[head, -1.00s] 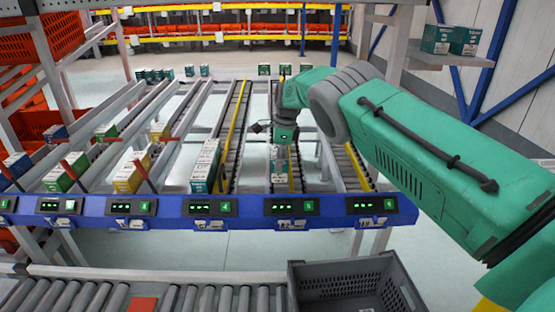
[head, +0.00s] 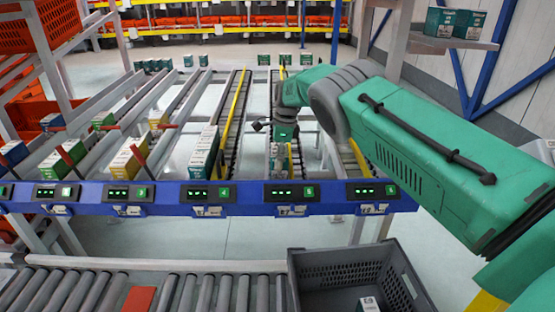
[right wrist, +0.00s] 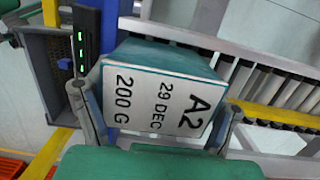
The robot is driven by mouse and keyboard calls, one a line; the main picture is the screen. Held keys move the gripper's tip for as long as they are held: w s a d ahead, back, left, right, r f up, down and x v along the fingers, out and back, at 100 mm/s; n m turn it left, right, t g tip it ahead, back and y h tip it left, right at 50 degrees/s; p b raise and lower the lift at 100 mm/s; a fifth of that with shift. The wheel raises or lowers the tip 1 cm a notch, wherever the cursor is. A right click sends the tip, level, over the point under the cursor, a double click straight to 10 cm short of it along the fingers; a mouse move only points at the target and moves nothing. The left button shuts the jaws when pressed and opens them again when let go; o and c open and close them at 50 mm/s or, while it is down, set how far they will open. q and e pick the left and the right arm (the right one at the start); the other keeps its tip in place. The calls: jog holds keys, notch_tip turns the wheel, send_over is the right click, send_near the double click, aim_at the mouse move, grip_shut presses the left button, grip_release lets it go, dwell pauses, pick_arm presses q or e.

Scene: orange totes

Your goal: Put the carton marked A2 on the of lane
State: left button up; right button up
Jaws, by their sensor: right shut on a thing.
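The carton marked A2 (right wrist: 165,100) shows its white label, reading A2, 29 DEC and 200 G, in the right wrist view; its sides are teal. My right gripper (right wrist: 154,104) is shut on it, one finger at each side. In the head view my right gripper (head: 285,148) is over the roller lanes, behind the rack's blue front bar (head: 240,203). The carton is small and partly hidden there. I cannot tell whether it touches the rollers. My left gripper is not in view.
A white-and-green carton (head: 204,153) stands in the lane to the left. Yellow rails (head: 232,122) divide the lanes. Green-lit displays (head: 291,193) line the front bar.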

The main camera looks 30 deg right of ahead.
jog(key=o, duration=1.4)
jog(key=shift+r, duration=0.1)
jog(key=r, duration=0.4)
jog(key=d+r, duration=0.1)
jog(key=r, duration=0.6)
jog(key=shift+s+d+r, duration=0.35)
jog(key=shift+s, duration=0.05)
